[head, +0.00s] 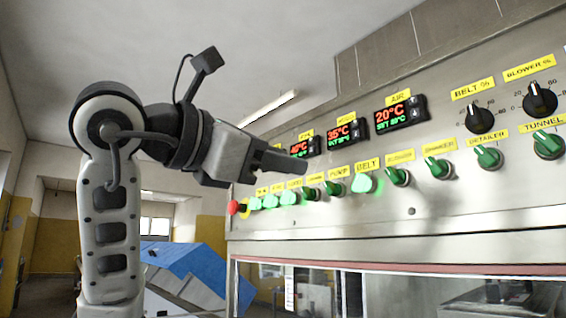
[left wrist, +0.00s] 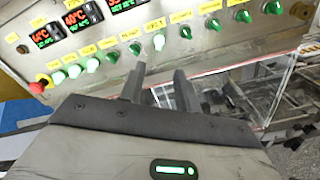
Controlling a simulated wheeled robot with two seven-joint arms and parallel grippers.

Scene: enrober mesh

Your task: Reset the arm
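My left arm rises at the left of the head view, and its left gripper (head: 290,163) points right, in front of the control panel (head: 440,215). In the left wrist view the two dark fingers of the left gripper (left wrist: 160,78) stand apart with nothing between them, so it is open and empty. In the head view the fingers overlap the panel near the row of knobs. I cannot tell how close they are to its face. My right gripper is in neither view.
The panel carries green knobs (head: 438,168), lit green knobs (head: 363,184), black dials (head: 480,120), temperature displays (head: 400,113) and a red button (head: 233,207). A blue-covered machine (head: 190,268) stands behind my arm. Below the panel is a glazed opening (head: 400,296).

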